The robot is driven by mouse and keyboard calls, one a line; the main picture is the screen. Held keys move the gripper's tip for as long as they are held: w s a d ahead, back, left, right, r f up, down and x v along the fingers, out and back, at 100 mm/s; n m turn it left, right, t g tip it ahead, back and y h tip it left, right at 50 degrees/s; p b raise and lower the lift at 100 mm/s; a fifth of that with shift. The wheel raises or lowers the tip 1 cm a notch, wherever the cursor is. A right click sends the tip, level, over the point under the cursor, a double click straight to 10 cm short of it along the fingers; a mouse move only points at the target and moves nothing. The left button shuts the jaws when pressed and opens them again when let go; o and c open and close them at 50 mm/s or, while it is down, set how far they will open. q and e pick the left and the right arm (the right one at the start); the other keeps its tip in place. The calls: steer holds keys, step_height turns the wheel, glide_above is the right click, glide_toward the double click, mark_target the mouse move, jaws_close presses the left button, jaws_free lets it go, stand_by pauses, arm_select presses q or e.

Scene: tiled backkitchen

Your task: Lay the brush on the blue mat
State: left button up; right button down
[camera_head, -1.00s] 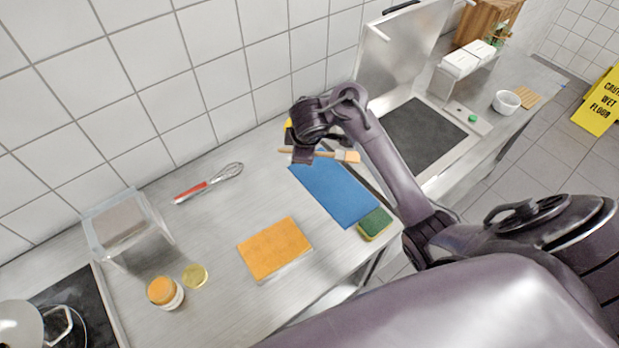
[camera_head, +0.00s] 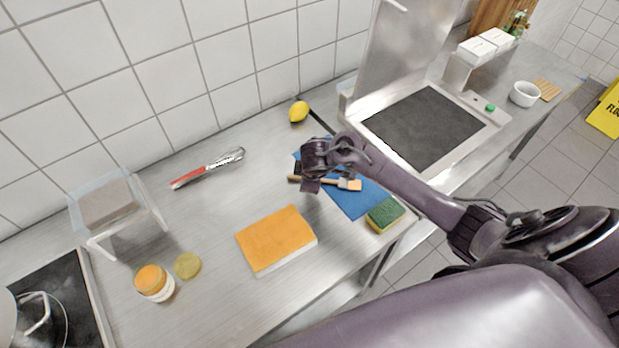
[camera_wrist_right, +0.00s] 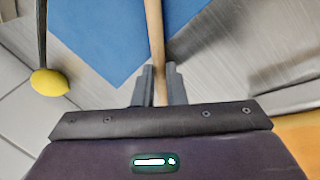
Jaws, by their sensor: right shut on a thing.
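The brush (camera_head: 343,184) has a thin wooden handle and pale bristles. My right gripper (camera_head: 313,185) is shut on its handle, with the bristle end pointing right in the head view. The brush overlaps the left part of the blue mat (camera_head: 352,206) in that view; any gap below it is hard to judge. In the right wrist view the handle (camera_wrist_right: 155,38) runs up between the fingers (camera_wrist_right: 158,88), across the mat (camera_wrist_right: 100,35). My right arm hides part of the mat. My left gripper is not in view.
A green and yellow sponge (camera_head: 384,215) sits at the mat's near right corner. An orange-topped block (camera_head: 275,240) lies left of the mat. Bare counter lies between whisk and block.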

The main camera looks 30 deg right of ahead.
steer(key=shift+f, duration=0.15)
steer(key=c, duration=1.8)
jaws_free()
steer(key=shift+o, duration=0.2)
steer(key=shift+r, duration=0.2)
steer(key=p+v, duration=0.4)
steer(key=v, duration=0.8)
steer(key=shift+p, duration=0.35)
steer(key=shift+a+f, duration=0.1)
